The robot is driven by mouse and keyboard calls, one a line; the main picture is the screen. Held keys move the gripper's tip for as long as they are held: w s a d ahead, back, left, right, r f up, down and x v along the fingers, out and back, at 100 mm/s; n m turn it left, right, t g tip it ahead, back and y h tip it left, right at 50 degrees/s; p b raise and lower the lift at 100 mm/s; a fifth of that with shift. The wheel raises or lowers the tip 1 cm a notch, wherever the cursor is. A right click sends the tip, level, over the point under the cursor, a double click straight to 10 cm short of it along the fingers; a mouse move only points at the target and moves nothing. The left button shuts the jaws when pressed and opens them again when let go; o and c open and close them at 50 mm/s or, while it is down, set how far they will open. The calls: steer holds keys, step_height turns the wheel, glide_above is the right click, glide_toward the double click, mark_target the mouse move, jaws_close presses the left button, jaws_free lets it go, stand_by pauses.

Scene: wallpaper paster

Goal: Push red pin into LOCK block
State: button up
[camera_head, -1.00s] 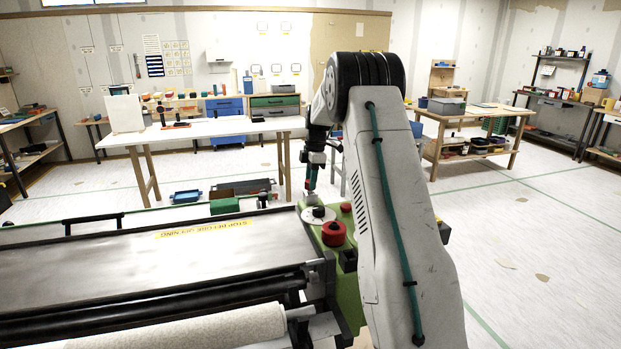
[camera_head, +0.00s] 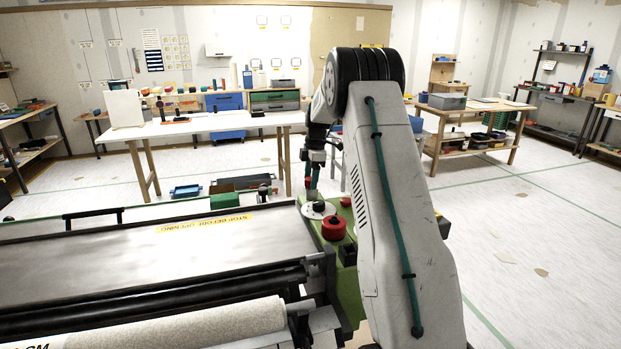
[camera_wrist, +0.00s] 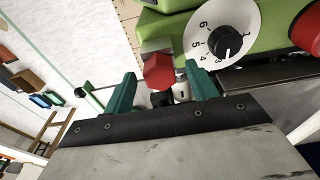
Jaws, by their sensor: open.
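The red pin (camera_wrist: 158,73) shows its hexagonal head in the wrist view, between the two green fingers of my gripper (camera_wrist: 160,69). My gripper is open, with a visible gap between each finger and the pin head. A small grey block (camera_wrist: 157,45) sits right behind the pin on the green machine housing; it may be the LOCK block, but no lettering is readable. How deep the pin sits is hidden by its head. In the head view, my gripper (camera_head: 312,182) is small and points down near the housing's dial (camera_head: 318,209).
A numbered white dial with a black knob (camera_wrist: 226,40) is close to the right finger. A large red knob (camera_head: 333,228) and a smaller red button (camera_head: 345,201) are on the housing. The metal machine cover (camera_head: 130,250) fills the left; open floor (camera_head: 530,240) is at right.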

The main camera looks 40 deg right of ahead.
steer(key=r, duration=0.5)
steer(key=d+r, duration=0.1)
steer(key=r, duration=0.1)
steer(key=shift+s+r, duration=0.15)
steer(key=shift+r, duration=0.15)
steer(key=shift+m, duration=0.6)
steer(key=s+a+r+m, duration=0.2)
steer(key=s+a+m, duration=0.2)
steer(key=s+a, duration=0.9)
steer(key=s+a+r+m, duration=0.1)
steer(key=s+a+m, duration=0.2)
steer(key=s+a, duration=0.9)
steer(key=s+a+r+m+h, duration=0.1)
steer(key=s+a+m, duration=0.3)
steer(key=s+a, duration=0.9)
steer(key=shift+s+a+r+m+t, duration=0.35)
steer(key=shift+s+r, duration=0.45)
steer(key=shift+s, duration=0.85)
